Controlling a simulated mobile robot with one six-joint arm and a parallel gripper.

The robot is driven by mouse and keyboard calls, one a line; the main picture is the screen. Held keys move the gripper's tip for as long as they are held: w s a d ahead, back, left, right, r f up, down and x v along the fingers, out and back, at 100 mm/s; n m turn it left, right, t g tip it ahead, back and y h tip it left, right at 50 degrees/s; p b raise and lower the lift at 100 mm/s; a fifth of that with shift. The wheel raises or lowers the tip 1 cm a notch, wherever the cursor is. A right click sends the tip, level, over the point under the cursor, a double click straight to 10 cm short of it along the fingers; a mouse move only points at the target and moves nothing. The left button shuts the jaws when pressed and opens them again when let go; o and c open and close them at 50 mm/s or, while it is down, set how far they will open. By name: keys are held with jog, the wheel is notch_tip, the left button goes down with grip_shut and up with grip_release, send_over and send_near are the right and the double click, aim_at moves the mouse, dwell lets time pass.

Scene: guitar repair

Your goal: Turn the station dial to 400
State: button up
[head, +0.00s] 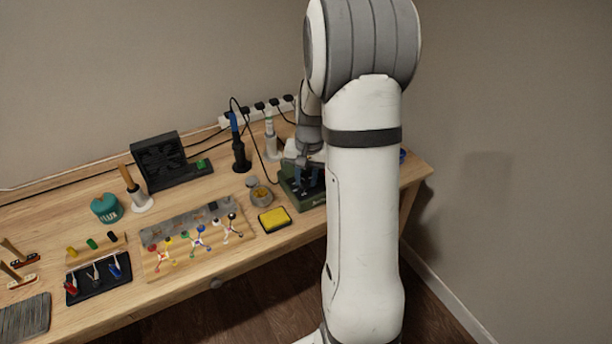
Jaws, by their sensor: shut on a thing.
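The soldering station (290,197) is a dark green box at the right end of the bench. It is partly hidden behind my white arm. My gripper (308,187) is at the station's front, pointing down, with its dark fingers shut at the place of the station dial. The dial itself is hidden by the fingers and the arm, so its setting cannot be read. A blue soldering iron (237,135) stands in a black holder (241,157) left of the station.
Left of the station are a yellow sponge (274,219), a small round tin (261,195), a board with coloured clips (170,262), a teal flux jar (106,207) and a black fan unit (160,158). A power strip (262,107) runs along the wall. Cables cross the bench's back.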

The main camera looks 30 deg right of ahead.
aim_at(306, 183)
jog(key=m, duration=0.6)
jog(key=shift+p, duration=0.3)
jog(key=m, duration=0.6)
jog(key=shift+h, duration=0.3)
jog(key=shift+m, duration=0.3)
jog(key=o, duration=1)
jog(key=shift+a, duration=0.1)
jog(key=r, duration=0.8)
jog(key=shift+s+p, duration=0.3)
jog(key=shift+f, duration=0.1)
